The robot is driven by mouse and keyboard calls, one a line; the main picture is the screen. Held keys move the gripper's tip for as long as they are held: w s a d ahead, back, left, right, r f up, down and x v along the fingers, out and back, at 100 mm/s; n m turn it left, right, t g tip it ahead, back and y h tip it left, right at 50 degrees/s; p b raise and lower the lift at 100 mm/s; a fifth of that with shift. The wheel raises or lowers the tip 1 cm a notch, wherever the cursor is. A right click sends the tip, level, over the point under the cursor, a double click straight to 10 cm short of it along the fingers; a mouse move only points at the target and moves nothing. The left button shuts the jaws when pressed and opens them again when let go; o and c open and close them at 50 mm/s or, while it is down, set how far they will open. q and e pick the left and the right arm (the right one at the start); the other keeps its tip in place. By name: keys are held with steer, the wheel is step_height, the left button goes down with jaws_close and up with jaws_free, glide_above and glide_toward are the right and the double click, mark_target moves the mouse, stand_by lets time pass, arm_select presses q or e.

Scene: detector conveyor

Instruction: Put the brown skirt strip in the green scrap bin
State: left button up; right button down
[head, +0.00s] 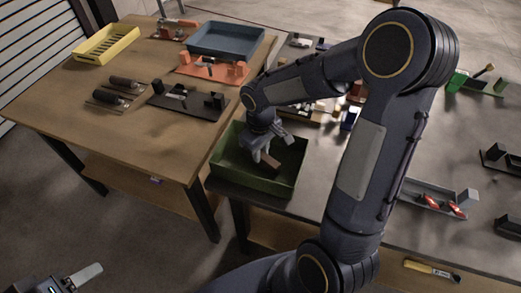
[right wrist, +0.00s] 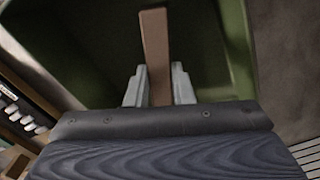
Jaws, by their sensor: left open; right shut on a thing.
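The brown skirt strip (head: 266,160) is a flat, narrow bar. My right gripper (head: 262,151) is shut on it, down at the green scrap bin (head: 251,186). In the right wrist view the strip (right wrist: 155,45) stands out from between the two grey fingers of the right gripper (right wrist: 158,88), with the bin's green walls (right wrist: 238,45) on both sides. I cannot tell whether the strip touches the bin floor. My left gripper (head: 76,281) shows only partly at the bottom left, open and away from the bin.
A wooden table (head: 120,128) at left holds a yellow tray (head: 106,45), a blue-grey bin (head: 226,40), an orange fixture (head: 211,70) and a black fixture (head: 188,100).

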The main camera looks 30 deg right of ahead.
steer(key=shift+f, duration=0.25)
steer(key=c, duration=1.3)
jaws_free()
steer(key=shift+r, duration=0.1)
steer(key=shift+o, duration=0.2)
step_height(320, 180, up, 12)
steer(key=s+a+m+t+y, duration=0.2)
steer(key=s, duration=0.6)
steer(key=s+a+r+m+t+y, duration=0.1)
steer(key=s+a+m+t, duration=0.1)
steer(key=s, duration=0.7)
steer(key=shift+m+t+y+p, duration=0.3)
steer(key=shift+m+t+y, duration=0.1)
steer(key=shift+m+t, duration=0.35)
steer(key=shift+a, duration=0.1)
